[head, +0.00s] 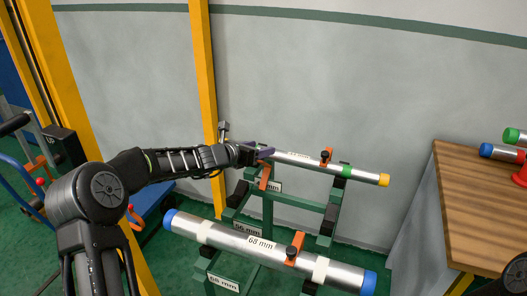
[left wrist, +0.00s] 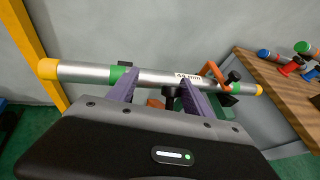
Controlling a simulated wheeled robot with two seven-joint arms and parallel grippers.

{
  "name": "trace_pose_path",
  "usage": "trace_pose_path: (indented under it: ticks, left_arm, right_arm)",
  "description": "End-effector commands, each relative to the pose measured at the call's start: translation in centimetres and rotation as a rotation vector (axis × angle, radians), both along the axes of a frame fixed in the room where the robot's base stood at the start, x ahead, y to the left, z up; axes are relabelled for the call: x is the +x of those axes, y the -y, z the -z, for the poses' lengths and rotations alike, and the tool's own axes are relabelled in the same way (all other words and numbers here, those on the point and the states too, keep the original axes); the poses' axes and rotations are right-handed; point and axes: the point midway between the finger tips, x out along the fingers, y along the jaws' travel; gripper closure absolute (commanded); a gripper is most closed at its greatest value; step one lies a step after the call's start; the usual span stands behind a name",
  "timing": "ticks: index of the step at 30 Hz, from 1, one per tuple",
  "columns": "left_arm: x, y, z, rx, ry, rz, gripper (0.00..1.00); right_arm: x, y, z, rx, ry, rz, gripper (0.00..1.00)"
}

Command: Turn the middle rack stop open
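The rack labelled 56 mm (head: 248,229) stands between the front and back racks and bears no pipe. An orange stop piece (head: 264,178) shows just below my left gripper (head: 263,151). In the left wrist view, an orange piece (left wrist: 155,103) and a black knob (left wrist: 168,97) show between the purple fingers, partly hidden by the gripper body. The fingers are apart, their tips in front of the yellow-capped pipe (left wrist: 85,72). I cannot tell whether they touch the knob. My right gripper is not in view.
A blue-capped pipe (head: 215,235) lies on the front 68 mm rack, with an orange stop (head: 293,253) across it. Another orange stop (head: 325,158) with a black knob sits at the back pipe. A wooden table (head: 465,200) stands at right; a yellow post (head: 204,70) rises behind.

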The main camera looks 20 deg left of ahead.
Motion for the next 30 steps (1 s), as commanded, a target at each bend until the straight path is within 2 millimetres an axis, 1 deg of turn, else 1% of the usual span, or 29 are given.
trace_pose_path:
  ticks: [1,11,23,30]
  left_arm:
    - [0.1,-0.8,-0.3,0.006,0.004,-0.014,0.54]
    - [-0.1,-0.8,-0.7,0.004,0.004,-0.012,0.54]
    - [-2.0,-1.7,-2.8,0.005,0.004,-0.014,0.54]
    - [-3.2,-1.9,-3.9,0.003,0.005,-0.006,0.54]
  right_arm:
    - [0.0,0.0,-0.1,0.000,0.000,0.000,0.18]
    - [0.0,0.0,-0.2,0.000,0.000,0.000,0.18]
    - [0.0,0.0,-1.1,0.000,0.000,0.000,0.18]
    - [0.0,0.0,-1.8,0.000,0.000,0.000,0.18]
